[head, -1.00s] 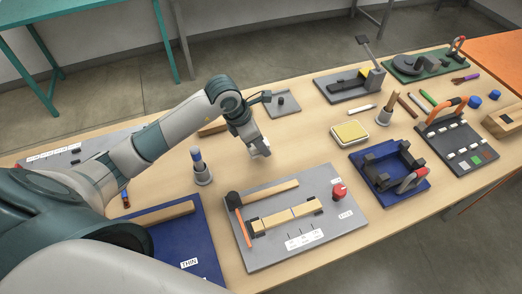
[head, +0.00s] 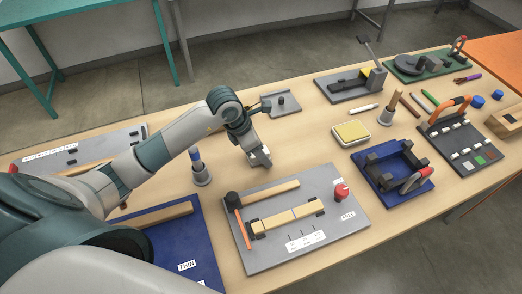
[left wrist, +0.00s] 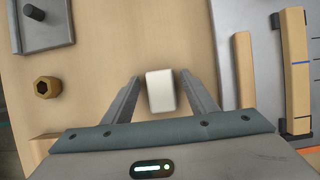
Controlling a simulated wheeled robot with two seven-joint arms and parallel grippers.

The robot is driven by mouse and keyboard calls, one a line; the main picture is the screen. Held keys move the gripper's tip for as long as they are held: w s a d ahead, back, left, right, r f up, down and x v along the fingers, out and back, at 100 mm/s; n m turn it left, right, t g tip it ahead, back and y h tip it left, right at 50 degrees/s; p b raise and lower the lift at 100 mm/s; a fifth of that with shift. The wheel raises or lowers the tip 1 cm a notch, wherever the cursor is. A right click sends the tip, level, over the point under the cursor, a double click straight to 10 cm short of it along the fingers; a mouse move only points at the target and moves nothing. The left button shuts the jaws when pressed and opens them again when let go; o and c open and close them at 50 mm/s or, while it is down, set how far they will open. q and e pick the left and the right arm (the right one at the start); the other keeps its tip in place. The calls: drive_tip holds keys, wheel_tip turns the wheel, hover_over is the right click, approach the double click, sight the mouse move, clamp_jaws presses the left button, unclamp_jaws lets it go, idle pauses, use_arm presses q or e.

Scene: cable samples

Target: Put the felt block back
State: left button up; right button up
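The felt block is a small white block (left wrist: 161,92) that shows in the left wrist view, between the two fingers of my left gripper (left wrist: 160,78). The fingers stand apart on either side of it, with narrow gaps visible, so the gripper looks open around it. In the head view my left gripper (head: 262,160) points down at the wooden table, just behind the grey board; the block is mostly hidden there. My right gripper is not in view.
The grey board (head: 345,228) with wooden strips and a red knob lies in front of the gripper. A cup with a blue-topped tool (head: 201,173) stands to its left. A yellow pad in a tin (head: 351,133) lies to the right. A small grey plate (head: 281,105) lies behind.

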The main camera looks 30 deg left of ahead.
use_arm(q)
drive_tip(key=shift+r, duration=0.1)
drive_tip(key=shift+r, duration=0.15)
drive_tip(key=shift+s+a+r, duration=0.1)
drive_tip(key=shift+r, duration=0.05)
drive_tip(key=b+v, duration=0.3)
drive_tip(key=v, duration=0.8)
drive_tip(key=shift+r+b, duration=0.2)
drive_tip(key=shift+b, duration=0.15)
idle(0.5)
idle(0.9)
idle(0.6)
